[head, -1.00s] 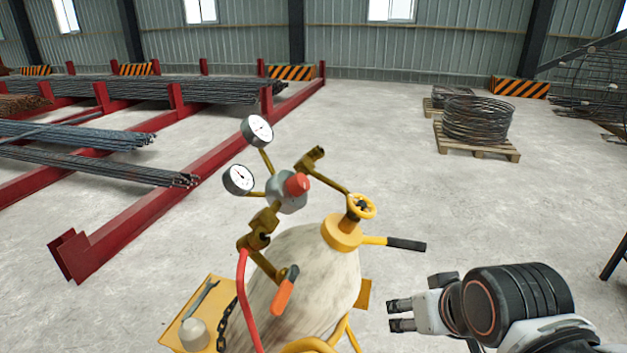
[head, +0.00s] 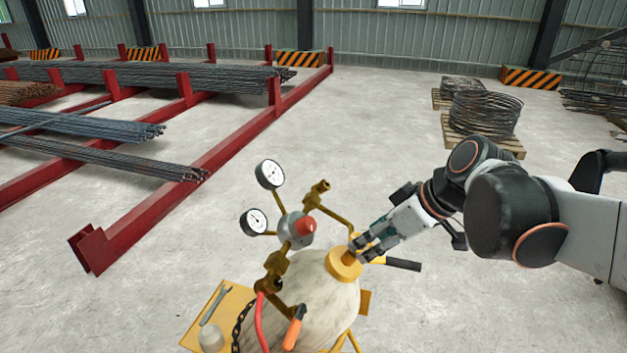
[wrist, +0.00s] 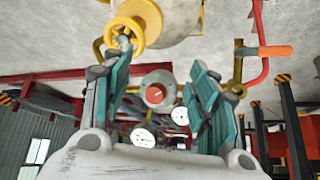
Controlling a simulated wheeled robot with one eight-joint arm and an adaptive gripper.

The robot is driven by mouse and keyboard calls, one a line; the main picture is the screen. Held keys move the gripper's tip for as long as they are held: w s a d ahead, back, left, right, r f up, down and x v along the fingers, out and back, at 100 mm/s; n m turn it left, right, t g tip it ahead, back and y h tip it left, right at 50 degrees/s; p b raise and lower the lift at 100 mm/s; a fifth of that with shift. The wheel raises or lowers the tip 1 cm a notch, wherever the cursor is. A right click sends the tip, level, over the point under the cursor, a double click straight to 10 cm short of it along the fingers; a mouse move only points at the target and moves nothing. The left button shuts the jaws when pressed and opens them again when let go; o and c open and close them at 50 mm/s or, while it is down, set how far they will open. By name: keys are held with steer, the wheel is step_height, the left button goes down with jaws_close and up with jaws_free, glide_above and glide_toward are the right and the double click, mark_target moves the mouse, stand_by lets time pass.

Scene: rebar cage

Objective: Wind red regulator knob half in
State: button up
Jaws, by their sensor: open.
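The red regulator knob (head: 305,226) sits on the front of the grey regulator body (head: 294,236), between the two gauges and the cylinder. In the wrist view the red knob (wrist: 156,94) shows between my spread fingers, some way beyond them. My gripper (head: 357,249) is open and empty. In the head view it is to the right of the knob, over the cylinder's yellow collar (head: 343,266), and covers the yellow valve handwheel there. In the wrist view the handwheel (wrist: 124,38) is close by the left finger; whether they touch I cannot tell.
Two round white gauges (head: 269,174) stand left of the knob. A brass pipe (head: 318,192) rises behind it. A torch with an orange handle (head: 293,330) and a red hose (head: 261,320) are below. A wrench (head: 213,303) lies on the yellow tray (head: 236,297).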

mark_target(311, 222)
steer(key=w+a+r+n+g+y+p, duration=0.1)
steer(key=w+a+r+n+y+p, duration=0.2)
steer(key=w+r+n+p, duration=0.25)
steer(key=shift+m, duration=0.25)
steer(key=x, duration=1.3)
steer(key=shift+w+a, duration=0.15)
steer(key=shift+w, duration=0.15)
steer(key=shift+r, duration=0.1)
steer(key=c, duration=1.1)
